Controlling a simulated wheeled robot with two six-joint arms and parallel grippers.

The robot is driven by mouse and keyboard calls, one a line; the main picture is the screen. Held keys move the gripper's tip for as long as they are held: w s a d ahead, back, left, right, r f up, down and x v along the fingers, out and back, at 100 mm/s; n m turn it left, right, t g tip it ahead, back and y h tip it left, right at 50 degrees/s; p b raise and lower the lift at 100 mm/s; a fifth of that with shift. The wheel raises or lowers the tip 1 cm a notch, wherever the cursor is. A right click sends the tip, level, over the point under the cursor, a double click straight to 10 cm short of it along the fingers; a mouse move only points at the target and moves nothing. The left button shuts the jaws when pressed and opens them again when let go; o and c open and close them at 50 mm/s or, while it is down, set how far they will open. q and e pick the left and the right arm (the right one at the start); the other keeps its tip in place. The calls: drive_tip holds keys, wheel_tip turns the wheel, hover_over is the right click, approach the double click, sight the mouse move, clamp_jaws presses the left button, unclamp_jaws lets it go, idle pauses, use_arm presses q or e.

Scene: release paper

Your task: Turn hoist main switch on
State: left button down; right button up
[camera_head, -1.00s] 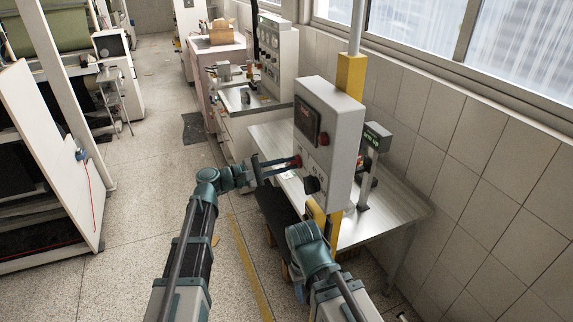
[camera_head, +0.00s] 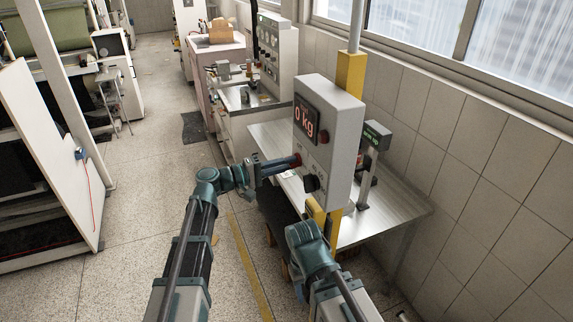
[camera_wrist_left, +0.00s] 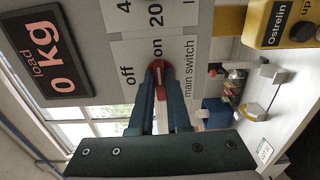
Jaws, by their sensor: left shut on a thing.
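The hoist control box (camera_head: 342,112) is a grey-white cabinet on a yellow post. Its red main switch (camera_head: 298,160) is on the front face; in the left wrist view the red switch (camera_wrist_left: 158,70) sits by the labels "off", "on" and "main switch". My left gripper (camera_head: 292,163) is shut on the switch, its fingers partly hiding the knob. The load display (camera_head: 306,122) is lit and reads "0 kg"; it also shows in the left wrist view (camera_wrist_left: 42,55). My right arm shows below the box, but its gripper cannot be made out.
Floor at the left is open.

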use_arm(q)
drive_tip(key=shift+s, duration=0.1)
idle(0.5)
drive_tip(key=c, duration=0.9)
unclamp_jaws()
drive_tip(key=shift+a, duration=0.1)
drive_tip(key=v, duration=1.3)
drive_tip(key=shift+a, duration=0.3)
